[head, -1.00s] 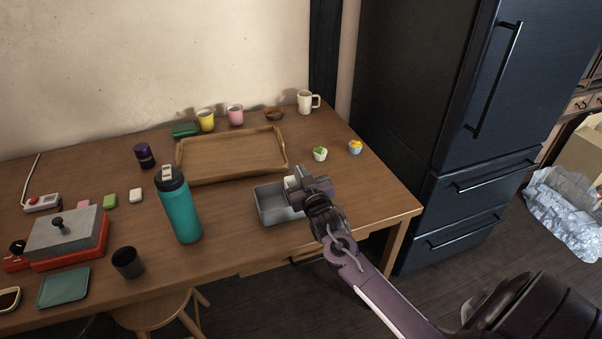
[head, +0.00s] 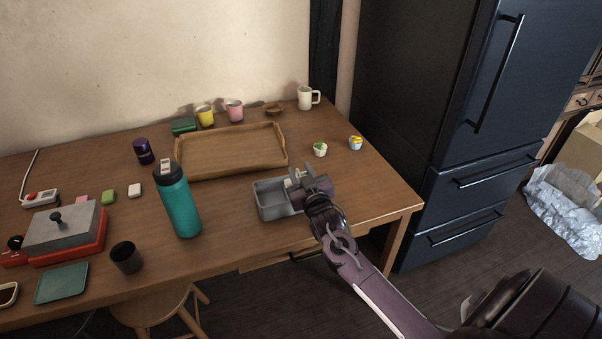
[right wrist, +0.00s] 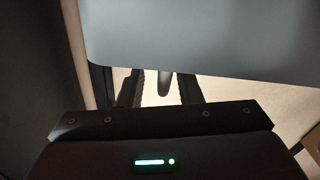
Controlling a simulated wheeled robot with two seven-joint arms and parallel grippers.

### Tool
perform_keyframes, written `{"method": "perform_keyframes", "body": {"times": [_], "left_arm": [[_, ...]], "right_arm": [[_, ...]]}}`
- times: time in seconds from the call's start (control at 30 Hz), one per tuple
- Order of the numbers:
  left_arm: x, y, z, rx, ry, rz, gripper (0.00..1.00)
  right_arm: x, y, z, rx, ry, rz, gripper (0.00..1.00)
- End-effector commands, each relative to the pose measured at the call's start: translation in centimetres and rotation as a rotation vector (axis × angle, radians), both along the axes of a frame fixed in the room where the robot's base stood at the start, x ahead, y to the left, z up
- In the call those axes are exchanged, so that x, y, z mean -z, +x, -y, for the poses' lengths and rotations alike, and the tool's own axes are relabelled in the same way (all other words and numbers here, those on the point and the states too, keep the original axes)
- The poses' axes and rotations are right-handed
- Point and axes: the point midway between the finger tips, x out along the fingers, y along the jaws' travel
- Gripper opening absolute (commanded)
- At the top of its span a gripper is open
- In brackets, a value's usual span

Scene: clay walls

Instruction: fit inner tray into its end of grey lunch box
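The grey lunch box (head: 268,205) stands open on the table, near its front edge and right of the teal bottle. A pale piece, which I take to be the inner tray (head: 292,181), shows at the box's right end, beside my right gripper (head: 312,184). In the right wrist view, a broad grey surface (right wrist: 200,35) covers the fingertips. The fingers (right wrist: 163,88) are close together with a narrow dark part between them. The gripper appears shut on the inner tray. How deep the tray sits is hidden. My left gripper is out of view.
A wooden serving tray (head: 222,172) lies behind the box. The teal bottle (head: 178,203) stands to its left. Two small cups, one with green (head: 320,149) and one with yellow (head: 355,143), sit behind right. The table's right front is clear.

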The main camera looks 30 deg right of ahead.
Motion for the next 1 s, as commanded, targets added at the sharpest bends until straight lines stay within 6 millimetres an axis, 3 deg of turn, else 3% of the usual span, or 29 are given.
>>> {"method": "perform_keyframes", "body": {"times": [0.27,0.53,0.8,1.0], "left_arm": [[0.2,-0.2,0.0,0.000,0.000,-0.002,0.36],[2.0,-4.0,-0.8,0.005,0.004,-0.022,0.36],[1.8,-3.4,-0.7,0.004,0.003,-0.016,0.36],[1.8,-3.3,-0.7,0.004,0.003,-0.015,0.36]], "right_arm": [[0.5,-0.1,-0.1,-0.001,0.002,-0.010,0.32],[0.7,-0.1,-0.1,-0.002,0.002,-0.012,0.32],[0.5,-5.5,-1.6,-0.001,0.002,-0.008,0.32],[0.2,-7.3,-2.1,0.000,0.001,-0.003,0.32]]}}
